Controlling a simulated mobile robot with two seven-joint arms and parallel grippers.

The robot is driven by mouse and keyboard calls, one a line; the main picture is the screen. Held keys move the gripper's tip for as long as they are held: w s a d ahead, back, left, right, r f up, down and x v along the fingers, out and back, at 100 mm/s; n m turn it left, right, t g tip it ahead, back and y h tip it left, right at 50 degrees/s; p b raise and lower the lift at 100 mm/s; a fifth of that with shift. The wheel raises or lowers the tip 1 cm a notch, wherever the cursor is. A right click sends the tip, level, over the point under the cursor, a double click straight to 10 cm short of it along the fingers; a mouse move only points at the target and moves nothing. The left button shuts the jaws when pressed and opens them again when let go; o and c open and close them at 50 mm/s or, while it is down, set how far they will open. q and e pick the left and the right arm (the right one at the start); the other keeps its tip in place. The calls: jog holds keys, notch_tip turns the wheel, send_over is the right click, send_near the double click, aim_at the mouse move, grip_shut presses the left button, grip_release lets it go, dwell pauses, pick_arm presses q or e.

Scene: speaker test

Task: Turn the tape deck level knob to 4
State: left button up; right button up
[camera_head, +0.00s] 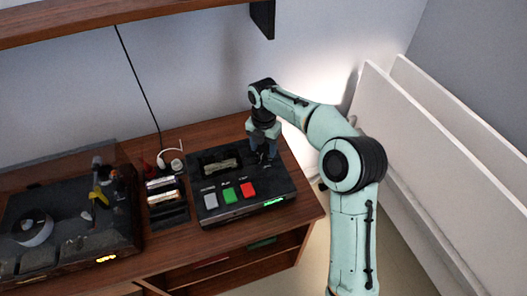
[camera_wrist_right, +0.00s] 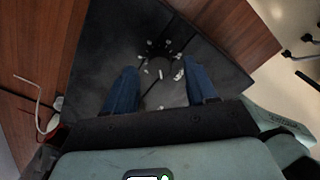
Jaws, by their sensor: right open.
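The tape deck (camera_head: 210,217) is a black box on the brown wooden top, with grey, green and red buttons along its front and a lit green strip. My right gripper (camera_head: 264,152) points down over the deck's back right part. In the head view it hides the knob. In the right wrist view the dark round level knob (camera_wrist_right: 160,66) shows within a ring of small white marks, too small to read. The two blue fingers stand open, one on each side of it in the picture. I cannot tell their height above the knob. My left gripper is out of view.
A turntable-like dark unit (camera_head: 75,243) stands at the left. A rack of cassettes (camera_head: 167,199) sits just left of the deck, with a white cable (camera_head: 172,160) behind. A wooden shelf (camera_head: 120,16) hangs above. White panels (camera_head: 440,130) lean at the right.

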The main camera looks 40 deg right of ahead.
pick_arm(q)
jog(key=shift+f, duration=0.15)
pick_arm(e)
jog(key=shift+f, duration=0.9)
grip_shut()
jog(key=shift+r, duration=0.1)
